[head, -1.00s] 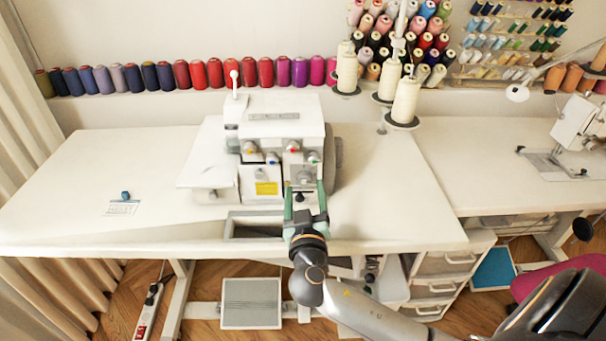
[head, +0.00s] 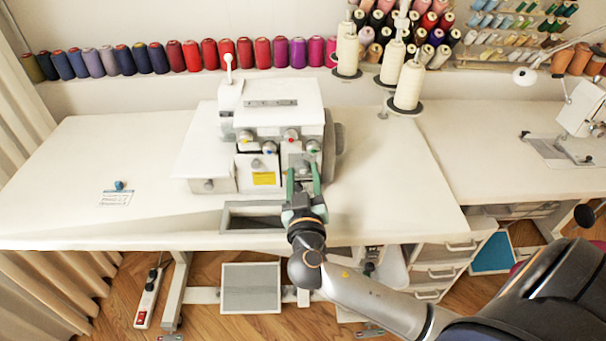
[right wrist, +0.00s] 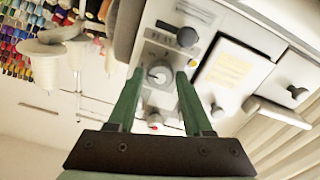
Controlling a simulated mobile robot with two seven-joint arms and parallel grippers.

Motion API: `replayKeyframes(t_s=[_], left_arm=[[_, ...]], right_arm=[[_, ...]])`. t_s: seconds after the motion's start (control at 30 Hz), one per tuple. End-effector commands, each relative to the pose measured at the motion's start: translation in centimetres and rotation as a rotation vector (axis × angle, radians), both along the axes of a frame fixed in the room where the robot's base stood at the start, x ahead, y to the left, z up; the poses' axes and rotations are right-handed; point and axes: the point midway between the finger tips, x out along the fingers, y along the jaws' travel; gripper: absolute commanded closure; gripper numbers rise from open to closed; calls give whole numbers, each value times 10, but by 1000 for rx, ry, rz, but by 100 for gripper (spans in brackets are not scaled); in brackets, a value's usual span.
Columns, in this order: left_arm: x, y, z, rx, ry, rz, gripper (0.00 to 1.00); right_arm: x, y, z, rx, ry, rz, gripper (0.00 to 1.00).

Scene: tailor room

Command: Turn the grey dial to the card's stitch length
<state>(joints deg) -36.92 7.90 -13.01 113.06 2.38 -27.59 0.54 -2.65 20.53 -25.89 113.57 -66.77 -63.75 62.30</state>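The white sewing machine (head: 283,118) stands on the table. Its grey dial (right wrist: 160,74) is on the front panel, round with a pale pointer-like ridge, and the setting cannot be read. My right gripper (head: 304,178) reaches up to the panel from below. In the right wrist view its two green fingers (right wrist: 160,76) stand open on either side of the dial, with a narrow gap visible at each side. A small card (head: 115,199) with print too small to read lies on the table at left, a blue object (head: 119,185) at its top edge. My left gripper is out of view.
Thread cones (head: 408,86) stand behind at right. The table left of the machine is mostly clear.

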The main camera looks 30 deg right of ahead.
Motion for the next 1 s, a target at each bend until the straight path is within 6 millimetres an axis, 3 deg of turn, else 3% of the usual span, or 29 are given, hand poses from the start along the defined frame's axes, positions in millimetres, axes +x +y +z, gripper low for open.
replayKeyframes(t_s=[0.03,0.43,1.0], left_arm=[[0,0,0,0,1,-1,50],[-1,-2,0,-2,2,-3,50],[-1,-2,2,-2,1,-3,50]], right_arm=[[0,0,0,0,0,0,56],[0,0,0,0,0,0,100],[1,0,1,-84,50,-1,100]])
